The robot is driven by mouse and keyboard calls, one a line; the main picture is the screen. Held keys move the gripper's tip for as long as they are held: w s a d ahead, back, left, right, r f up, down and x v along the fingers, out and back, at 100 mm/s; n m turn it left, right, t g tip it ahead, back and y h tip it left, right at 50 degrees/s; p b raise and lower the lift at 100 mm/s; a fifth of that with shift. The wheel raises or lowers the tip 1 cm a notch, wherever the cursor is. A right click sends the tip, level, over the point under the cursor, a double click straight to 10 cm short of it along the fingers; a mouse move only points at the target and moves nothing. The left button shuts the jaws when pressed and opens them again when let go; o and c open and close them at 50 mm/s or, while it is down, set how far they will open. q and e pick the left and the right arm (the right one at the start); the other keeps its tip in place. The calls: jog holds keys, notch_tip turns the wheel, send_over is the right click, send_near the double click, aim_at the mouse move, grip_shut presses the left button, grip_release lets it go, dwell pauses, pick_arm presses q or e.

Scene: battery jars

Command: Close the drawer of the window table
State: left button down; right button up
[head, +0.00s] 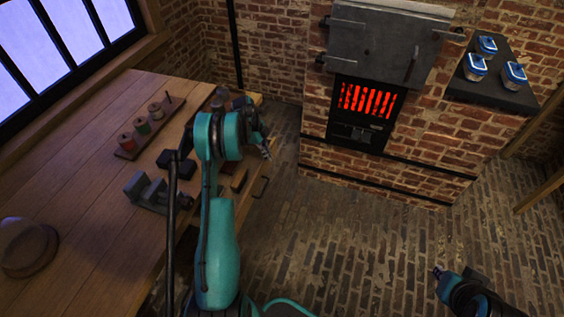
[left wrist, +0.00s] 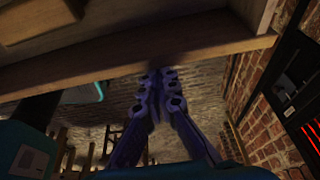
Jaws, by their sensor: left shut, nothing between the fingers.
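The window table (head: 85,180) is the wooden table under the window on the left. Its drawer shows in part beside my left arm, with a dark handle (head: 261,187) at its front; the drawer looks pulled out, but my arm hides how far. In the left wrist view a long wooden board, apparently the drawer front (left wrist: 130,62), crosses the top, with a wooden piece behind it. My left gripper (head: 266,151) is shut and empty above the table's right edge; its fingertips (left wrist: 158,78) appear close to the board, contact unclear. My right gripper (head: 437,272) is at lower right, its jaws too small to judge.
On the table are a vise (head: 153,190), a rack of spools (head: 143,130) and a glass dome (head: 27,247). A brick furnace (head: 367,105) glows at the back. Several blue-lidded jars (head: 476,66) stand on the dark ledge (head: 495,92). The brick floor between is clear.

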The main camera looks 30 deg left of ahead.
pick_arm(q)
jog(key=a, duration=0.2)
jog(key=s+a, duration=0.1)
jog(key=a, duration=0.2)
jog(key=s+a, duration=0.1)
jog(key=a, duration=0.2)
jog(key=shift+a, duration=0.2)
